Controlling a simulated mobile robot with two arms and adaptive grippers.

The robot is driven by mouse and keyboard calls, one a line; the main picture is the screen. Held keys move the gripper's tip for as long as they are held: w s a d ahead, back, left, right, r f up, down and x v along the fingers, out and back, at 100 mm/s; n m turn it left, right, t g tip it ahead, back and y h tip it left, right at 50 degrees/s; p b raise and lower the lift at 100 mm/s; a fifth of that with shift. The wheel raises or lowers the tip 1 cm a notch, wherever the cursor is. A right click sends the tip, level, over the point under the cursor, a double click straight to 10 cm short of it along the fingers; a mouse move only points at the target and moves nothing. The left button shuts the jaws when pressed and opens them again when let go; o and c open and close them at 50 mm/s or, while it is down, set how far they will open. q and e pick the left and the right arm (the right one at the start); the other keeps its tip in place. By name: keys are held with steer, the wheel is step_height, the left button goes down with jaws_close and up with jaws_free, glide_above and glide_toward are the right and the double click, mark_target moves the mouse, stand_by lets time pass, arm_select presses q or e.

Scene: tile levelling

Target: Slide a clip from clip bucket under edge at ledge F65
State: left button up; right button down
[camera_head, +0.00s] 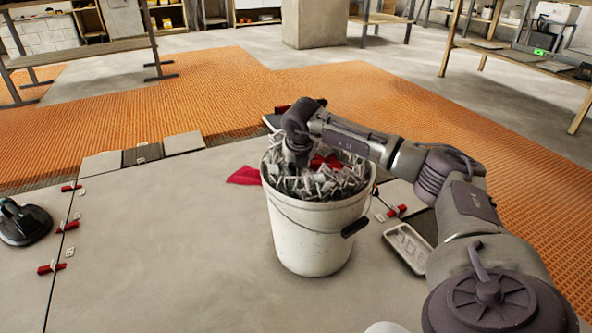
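The clip bucket (310,240) is a white pail with a handle, standing on the large grey tiles and heaped with pale clips (335,183). My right arm reaches in from the lower right, and my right gripper (298,160) points down into the clips at the bucket's left side. Its fingertips are hidden among the clips, so its opening does not show. Clips with red wedges (66,227) sit along the tile joint at the left. I cannot pick out which edge is ledge F65. My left gripper is not in view.
A black suction cup (24,222) lies at the far left. A red cloth (244,176) lies beside the bucket, and a white tray (408,248) is to its right. Orange matting (150,100) covers the floor behind.

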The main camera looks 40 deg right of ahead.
steer(key=c, duration=1.3)
jaws_free()
steer(key=shift+f, duration=0.1)
